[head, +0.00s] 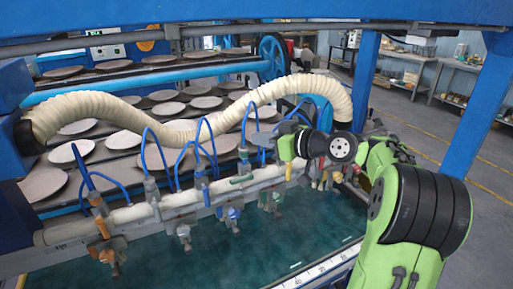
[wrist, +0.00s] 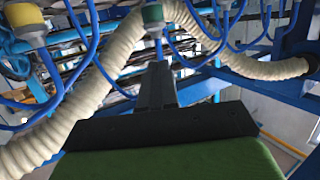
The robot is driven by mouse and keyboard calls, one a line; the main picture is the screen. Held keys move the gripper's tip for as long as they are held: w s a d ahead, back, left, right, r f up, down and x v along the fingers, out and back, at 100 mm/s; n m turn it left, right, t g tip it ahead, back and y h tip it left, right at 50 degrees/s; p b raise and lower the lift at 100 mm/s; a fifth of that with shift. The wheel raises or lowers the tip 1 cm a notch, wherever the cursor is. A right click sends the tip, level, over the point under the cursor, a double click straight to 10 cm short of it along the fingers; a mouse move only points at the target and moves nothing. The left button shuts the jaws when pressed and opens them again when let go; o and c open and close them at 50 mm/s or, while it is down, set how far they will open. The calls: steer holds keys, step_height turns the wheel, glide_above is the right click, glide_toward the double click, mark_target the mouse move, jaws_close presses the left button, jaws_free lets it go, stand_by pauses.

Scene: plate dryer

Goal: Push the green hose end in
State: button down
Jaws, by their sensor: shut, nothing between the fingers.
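The green hose end (wrist: 152,14) shows at the top of the wrist view, with a grey lower part and a thin blue hose below it in the picture. My gripper (wrist: 158,68) is shut and empty, its dark fingers together and pointing toward the green hose end. The fingertips appear just short of it; I cannot tell whether they touch. In the head view my wrist hangs over the pipe at the right, and the fingertips cannot be made out. How far in the hose end sits cannot be told.
A thick cream hose (head: 180,130) arches across the pipe and lies close to my gripper in the wrist view. A yellow hose end (wrist: 25,17) is at the upper left there. Several blue hoses loop around. A blue post (head: 361,82) stands at the right.

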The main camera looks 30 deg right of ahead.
mark_target(244, 151)
steer(key=shift+w+a+f, duration=0.15)
steer(key=shift+w+f, duration=0.1)
steer(key=shift+f, duration=0.3)
steer(key=shift+w+a+f, duration=0.1)
steer(key=shift+w+f, duration=0.2)
steer(key=shift+f, duration=0.3)
steer(key=shift+w+a+f, duration=0.15)
steer(key=shift+w+f, duration=0.1)
steer(key=shift+f, duration=0.3)
